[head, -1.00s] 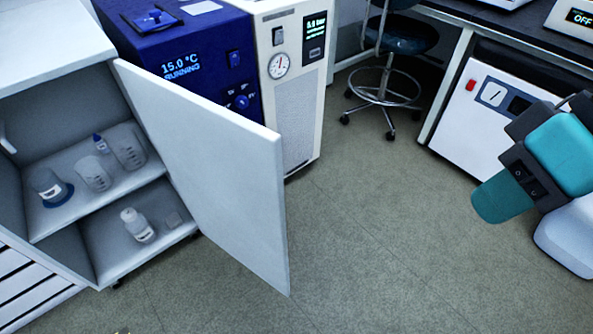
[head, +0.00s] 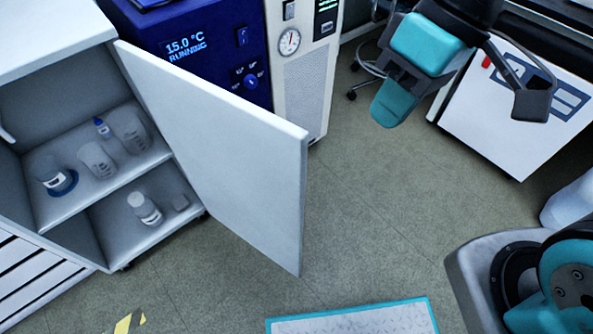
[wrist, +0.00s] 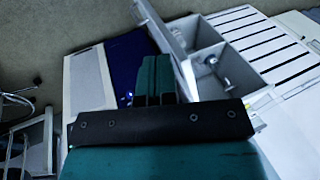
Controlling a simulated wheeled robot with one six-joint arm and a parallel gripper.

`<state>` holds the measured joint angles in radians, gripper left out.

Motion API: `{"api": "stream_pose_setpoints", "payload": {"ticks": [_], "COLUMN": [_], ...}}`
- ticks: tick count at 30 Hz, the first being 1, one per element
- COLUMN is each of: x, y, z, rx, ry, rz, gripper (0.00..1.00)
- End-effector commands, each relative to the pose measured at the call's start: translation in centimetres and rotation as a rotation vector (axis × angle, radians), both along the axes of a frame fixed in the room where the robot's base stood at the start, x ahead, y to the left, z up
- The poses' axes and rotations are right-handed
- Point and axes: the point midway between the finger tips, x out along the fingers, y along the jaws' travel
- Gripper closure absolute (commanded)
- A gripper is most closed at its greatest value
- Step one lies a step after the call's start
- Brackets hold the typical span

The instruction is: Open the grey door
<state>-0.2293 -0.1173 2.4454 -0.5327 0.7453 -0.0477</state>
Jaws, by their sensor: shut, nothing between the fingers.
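The grey door (head: 225,150) is a pale flat panel hinged on the near cabinet at left. It stands swung wide open, out over the floor. The cabinet's inside shows two shelves (head: 105,185) with glassware and bottles. In the wrist view the door (wrist: 163,25) appears as a thin slab seen near edge-on beside the open cabinet. My gripper (head: 388,108) is to the right of the door, apart from it, above the floor. Its teal fingers are together and hold nothing; they also show in the wrist view (wrist: 155,78).
A blue chiller (head: 215,60) and a white unit with a gauge (head: 305,80) stand behind the door. A white instrument (head: 515,110) sits under the bench at right. A stool (head: 365,65) is partly hidden behind my gripper. Open floor (head: 370,220) lies right of the door.

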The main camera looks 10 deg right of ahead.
Motion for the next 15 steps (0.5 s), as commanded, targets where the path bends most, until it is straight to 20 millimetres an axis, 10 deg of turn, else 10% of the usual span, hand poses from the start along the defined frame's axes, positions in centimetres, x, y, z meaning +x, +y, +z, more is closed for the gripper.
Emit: {"api": "stream_pose_setpoints", "payload": {"ticks": [9,15], "x": [10.4,13.6], "y": [1.2,0.8], "z": [-4.8,-10.8], "rx": [0.087,0.176], "ry": [0.244,0.359], "rz": [0.142,0.213], "gripper": [1.00,1.00]}}
